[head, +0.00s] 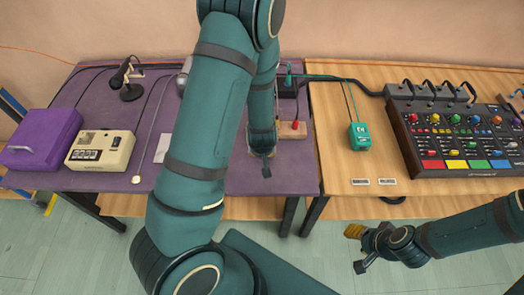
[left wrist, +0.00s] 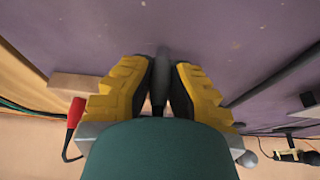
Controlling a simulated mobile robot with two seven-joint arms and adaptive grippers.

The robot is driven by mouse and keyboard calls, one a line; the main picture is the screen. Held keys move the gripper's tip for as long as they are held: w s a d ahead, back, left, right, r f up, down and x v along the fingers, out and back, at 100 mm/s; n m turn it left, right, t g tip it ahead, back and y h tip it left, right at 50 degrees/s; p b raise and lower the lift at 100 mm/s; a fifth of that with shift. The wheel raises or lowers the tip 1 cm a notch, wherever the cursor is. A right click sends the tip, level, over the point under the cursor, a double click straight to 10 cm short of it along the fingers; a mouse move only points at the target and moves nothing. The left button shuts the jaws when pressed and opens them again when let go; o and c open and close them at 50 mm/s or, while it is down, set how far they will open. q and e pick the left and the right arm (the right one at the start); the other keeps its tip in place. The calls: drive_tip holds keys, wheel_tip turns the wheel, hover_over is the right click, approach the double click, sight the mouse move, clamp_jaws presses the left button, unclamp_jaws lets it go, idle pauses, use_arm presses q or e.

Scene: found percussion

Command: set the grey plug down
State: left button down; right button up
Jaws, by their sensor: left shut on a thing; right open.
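The grey plug (left wrist: 161,68) shows in the left wrist view as a dark grey, narrow piece between the two yellow-padded fingers. My left gripper (left wrist: 160,88) is shut on it, over the purple cloth (left wrist: 235,30). I cannot tell whether the plug touches the cloth. In the head view my left gripper (head: 265,160) points down near the right part of the purple cloth, and my own arm hides much of it; the plug cannot be made out there. My right gripper (head: 358,248) is open and empty, over the floor in front of the wooden table.
A wooden block (head: 293,131) with a red plug (head: 295,124) is just right of my left gripper. A green box (head: 359,137) and a mixer (head: 455,140) stand on the wooden table. A cream box (head: 100,150), purple case (head: 42,139) and microphone (head: 128,78) are at left.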

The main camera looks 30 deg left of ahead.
use_arm(q)
drive_tip(key=shift+f, duration=0.15)
drive_tip(key=c, duration=1.1)
unclamp_jaws()
